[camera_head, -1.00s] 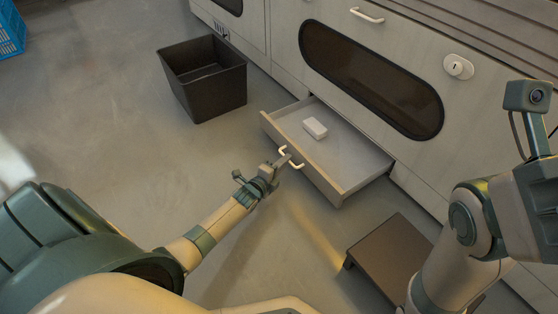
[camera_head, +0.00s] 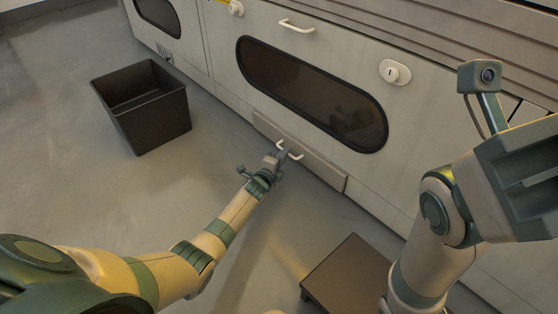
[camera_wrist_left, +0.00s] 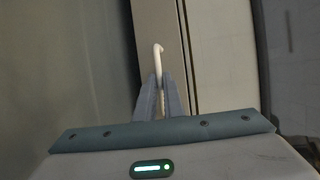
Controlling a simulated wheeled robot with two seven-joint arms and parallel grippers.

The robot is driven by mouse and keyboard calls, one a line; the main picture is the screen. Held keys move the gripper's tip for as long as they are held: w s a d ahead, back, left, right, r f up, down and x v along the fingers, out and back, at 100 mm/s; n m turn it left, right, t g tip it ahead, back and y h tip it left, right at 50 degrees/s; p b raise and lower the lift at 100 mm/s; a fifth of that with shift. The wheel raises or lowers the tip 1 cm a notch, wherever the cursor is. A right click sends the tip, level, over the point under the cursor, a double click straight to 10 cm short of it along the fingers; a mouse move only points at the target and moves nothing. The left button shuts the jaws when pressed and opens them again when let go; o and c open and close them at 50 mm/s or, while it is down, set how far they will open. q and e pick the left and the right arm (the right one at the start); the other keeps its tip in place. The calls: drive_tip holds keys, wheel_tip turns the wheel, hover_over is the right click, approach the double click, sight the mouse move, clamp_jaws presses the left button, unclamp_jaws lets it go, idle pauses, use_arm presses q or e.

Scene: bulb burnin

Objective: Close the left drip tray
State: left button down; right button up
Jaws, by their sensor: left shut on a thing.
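The left drip tray (camera_head: 322,168) is a low drawer at the foot of the pale cabinet. In the head view its front looks flush, or nearly so, with the cabinet face, and its inside is hidden. Its white bar handle (camera_head: 297,156) is on the front. My left gripper (camera_head: 283,153) is at this handle. In the left wrist view the two fingers of the left gripper (camera_wrist_left: 160,98) are shut on the white handle (camera_wrist_left: 158,62). My right arm is at the right of the head view, and its gripper fingers do not show.
A black open bin (camera_head: 145,105) stands on the floor left of the tray. A dark low platform (camera_head: 348,280) stands on the floor at lower right. The cabinet (camera_head: 225,70) has dark oval windows and another white handle above (camera_head: 297,26).

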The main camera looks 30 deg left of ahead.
use_arm(q)
drive_tip(key=shift+w+d+f, duration=0.1)
drive_tip(key=shift+w+d, duration=0.1)
drive_tip(key=shift+w, duration=0.3)
drive_tip(key=c, duration=1.9)
unclamp_jaws()
drive_tip(key=shift+w+d, duration=0.15)
drive_tip(key=shift+o, duration=0.2)
